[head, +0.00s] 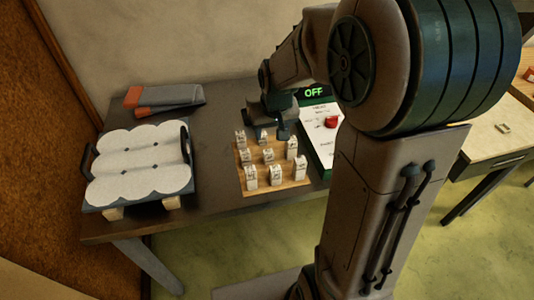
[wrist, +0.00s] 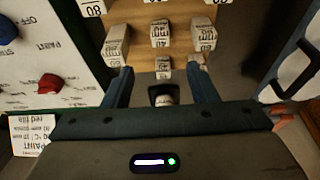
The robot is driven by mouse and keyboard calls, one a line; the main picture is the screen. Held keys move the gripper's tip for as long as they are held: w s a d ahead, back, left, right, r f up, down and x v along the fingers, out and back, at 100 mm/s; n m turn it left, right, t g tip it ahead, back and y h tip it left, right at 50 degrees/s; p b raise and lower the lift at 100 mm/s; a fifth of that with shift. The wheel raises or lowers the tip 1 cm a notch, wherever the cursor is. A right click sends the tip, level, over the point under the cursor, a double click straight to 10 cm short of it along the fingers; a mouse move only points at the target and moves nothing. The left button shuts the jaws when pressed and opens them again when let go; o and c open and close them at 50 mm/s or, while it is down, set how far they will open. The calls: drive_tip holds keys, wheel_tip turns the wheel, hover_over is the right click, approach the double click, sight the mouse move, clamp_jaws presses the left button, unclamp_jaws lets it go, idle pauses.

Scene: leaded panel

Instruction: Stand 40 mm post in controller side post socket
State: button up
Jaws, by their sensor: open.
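White posts with printed labels stand in rows on the wooden board (head: 272,190) in the head view. Several also show upside down in the wrist view, one with a label like 80 (wrist: 92,8). A small post (wrist: 163,68) stands at the board's near edge there, beyond and between my fingertips. My gripper (wrist: 163,78) is open, and nothing is clamped in it. In the head view my gripper (head: 283,132) is low over the back of the board, partly hidden by my arm. A dark piece with a pale round top (wrist: 163,96) lies between the fingers; I cannot tell whether it is a socket.
The controller panel (head: 318,148), with a green OFF display (head: 314,92) and red knob (head: 331,122), stands right of the board, partly behind my arm. A white-topped tray (head: 137,185) and grey-orange tool (head: 170,97) are left. The table between tray and board is clear.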

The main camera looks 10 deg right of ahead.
hover_over(268, 153)
drive_tip(key=s, duration=0.1)
wheel_tip(268, 153, down, 5)
drive_tip(key=shift+d+f, duration=0.1)
drive_tip(key=shift+f, duration=0.05)
drive_tip(key=shift+s+p+x, duration=0.2)
drive_tip(key=shift+p+x, duration=0.15)
drive_tip(key=shift+x, duration=0.95)
drive_tip(key=shift+s+p+x, duration=0.2)
drive_tip(key=shift+p+x, duration=0.1)
drive_tip(key=shift+x, duration=1.05)
drive_tip(key=shift+f, duration=0.1)
drive_tip(key=c, duration=1.1)
